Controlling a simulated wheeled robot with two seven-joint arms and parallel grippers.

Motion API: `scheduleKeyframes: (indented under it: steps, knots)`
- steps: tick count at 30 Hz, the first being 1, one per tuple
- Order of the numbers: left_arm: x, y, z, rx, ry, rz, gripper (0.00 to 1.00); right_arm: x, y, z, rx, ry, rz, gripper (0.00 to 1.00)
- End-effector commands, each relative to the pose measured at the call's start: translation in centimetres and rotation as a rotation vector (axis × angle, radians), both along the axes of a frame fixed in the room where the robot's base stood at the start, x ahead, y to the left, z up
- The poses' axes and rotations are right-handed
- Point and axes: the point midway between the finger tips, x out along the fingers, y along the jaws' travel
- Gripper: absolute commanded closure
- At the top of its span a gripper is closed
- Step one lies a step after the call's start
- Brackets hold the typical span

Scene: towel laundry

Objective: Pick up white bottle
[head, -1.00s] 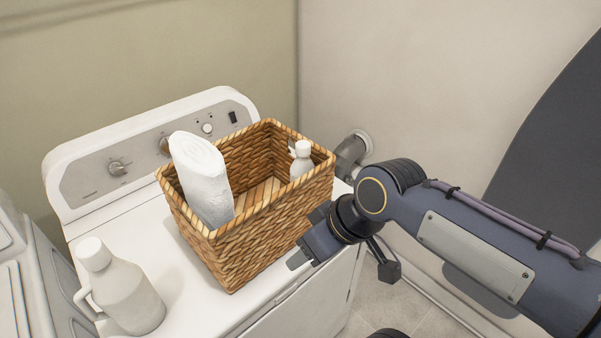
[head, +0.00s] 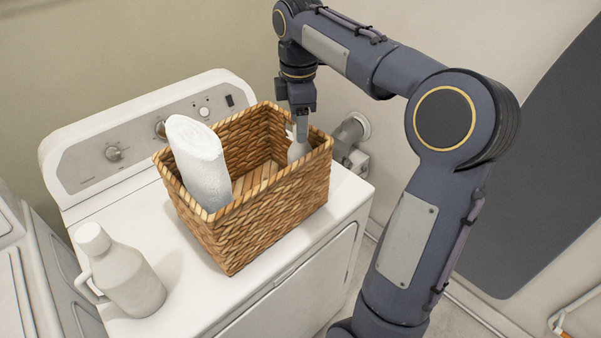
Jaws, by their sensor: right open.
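A small white bottle (head: 297,153) stands inside the wicker basket (head: 262,225), near its right end. My right gripper (head: 301,128) points down from above at the top of this bottle. It is open, and its fingers hide the bottle's upper part; I cannot tell whether they touch it. A larger white jug-like bottle (head: 131,280) with a handle and round cap stands upright on the machine top at front left. My left gripper is out of view.
A white roll (head: 203,168) leans in the basket's left end. The basket sits on a white machine (head: 185,300) with a raised control panel (head: 85,172) behind. A pipe fitting (head: 350,131) is on the wall to the right.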

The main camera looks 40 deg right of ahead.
Motion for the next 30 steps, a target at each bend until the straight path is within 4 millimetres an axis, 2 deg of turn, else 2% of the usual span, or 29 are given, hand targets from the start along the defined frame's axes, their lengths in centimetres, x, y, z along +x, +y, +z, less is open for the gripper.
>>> scheduleKeyframes:
  steps: [12,20,23,30]
  knots:
    - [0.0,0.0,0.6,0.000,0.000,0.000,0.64,0.2,-0.8,-5.4,0.002,0.001,-0.003,0.44]
    - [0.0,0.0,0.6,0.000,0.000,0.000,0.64,0.3,-0.7,-5.8,0.002,-0.001,-0.003,0.44]
    - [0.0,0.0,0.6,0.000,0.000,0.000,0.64,0.3,-0.7,-5.8,0.002,-0.001,-0.003,0.54]
    - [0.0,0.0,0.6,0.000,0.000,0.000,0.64,0.3,-0.7,-5.8,0.001,-0.002,-0.003,0.85]
